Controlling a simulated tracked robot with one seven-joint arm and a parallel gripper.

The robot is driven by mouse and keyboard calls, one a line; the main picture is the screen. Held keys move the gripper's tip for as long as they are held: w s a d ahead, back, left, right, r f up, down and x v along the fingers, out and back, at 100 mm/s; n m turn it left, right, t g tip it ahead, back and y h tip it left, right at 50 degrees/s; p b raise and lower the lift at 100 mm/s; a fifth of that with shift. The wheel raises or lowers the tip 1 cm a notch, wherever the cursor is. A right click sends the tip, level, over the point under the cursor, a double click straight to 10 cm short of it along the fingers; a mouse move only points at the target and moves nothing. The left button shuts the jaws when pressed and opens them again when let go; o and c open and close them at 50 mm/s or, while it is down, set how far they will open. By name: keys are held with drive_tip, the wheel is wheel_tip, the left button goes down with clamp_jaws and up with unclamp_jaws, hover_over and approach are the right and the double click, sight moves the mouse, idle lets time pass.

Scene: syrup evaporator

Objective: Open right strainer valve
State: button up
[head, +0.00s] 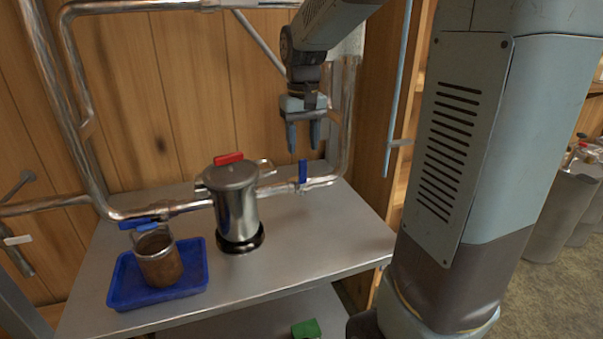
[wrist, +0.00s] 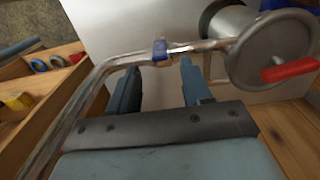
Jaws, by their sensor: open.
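The right strainer valve has a blue handle (head: 303,172) on the pipe to the right of the steel strainer (head: 237,200). The handle stands upright, across the pipe, in the head view. My gripper (head: 303,136) is open and empty, above and close to this handle, fingers pointing down. In the wrist view the blue handle (wrist: 160,50) shows beyond and between the fingertips of my gripper (wrist: 158,68), apart from them. The strainer's lid with its red handle (wrist: 290,70) is at the right there. The left valve has a blue handle (head: 138,223) lying along the pipe.
A blue tray (head: 192,283) holding a brown-filled cup (head: 158,258) sits at the left of the metal table (head: 310,255). A vertical pipe (head: 346,120) rises close to the right of my gripper. The table's right front is clear.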

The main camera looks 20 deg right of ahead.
sight(303, 182)
wheel_tip(303, 182, down, 9)
drive_tip(key=shift+r, duration=0.15)
drive_tip(key=shift+c, duration=0.5)
clamp_jaws()
idle(0.4)
